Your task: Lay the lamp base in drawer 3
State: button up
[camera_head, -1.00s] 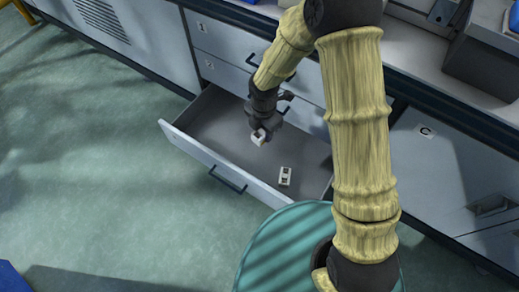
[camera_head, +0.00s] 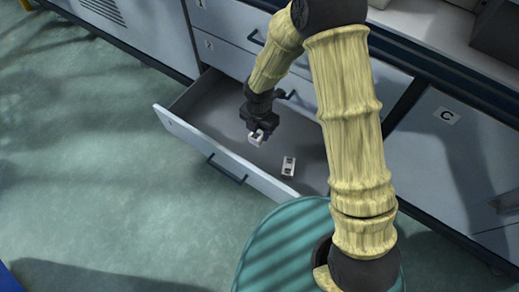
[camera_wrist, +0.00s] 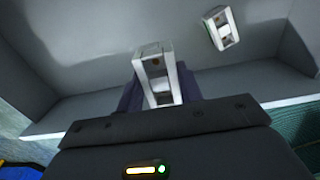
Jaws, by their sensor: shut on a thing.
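My gripper (camera_head: 258,131) is shut on a small white block-like part with dark openings, the lamp base (camera_head: 256,141). It holds the part inside the open bottom drawer (camera_head: 215,102), over its floor; I cannot tell whether the part touches the floor. In the wrist view the held lamp base (camera_wrist: 157,72) stands out between the dark fingers (camera_wrist: 160,98). A second, similar white part (camera_head: 289,166) lies on the drawer floor to the right. It also shows at the upper right of the wrist view (camera_wrist: 221,27).
Two closed drawers (camera_head: 225,25) are above the open one. The drawer front with its dark handle (camera_head: 228,170) faces the green floor (camera_head: 80,180). A cabinet door marked C (camera_head: 446,116) is at the right. The drawer's left part is empty.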

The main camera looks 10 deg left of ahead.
jog(key=b, duration=0.4)
send_over(260, 153)
notch_tip(260, 153, down, 8)
jog(key=shift+s+f, duration=0.1)
jog(key=shift+f, duration=0.05)
notch_tip(260, 153, down, 4)
jog(key=b, duration=0.3)
jog(key=o, duration=1)
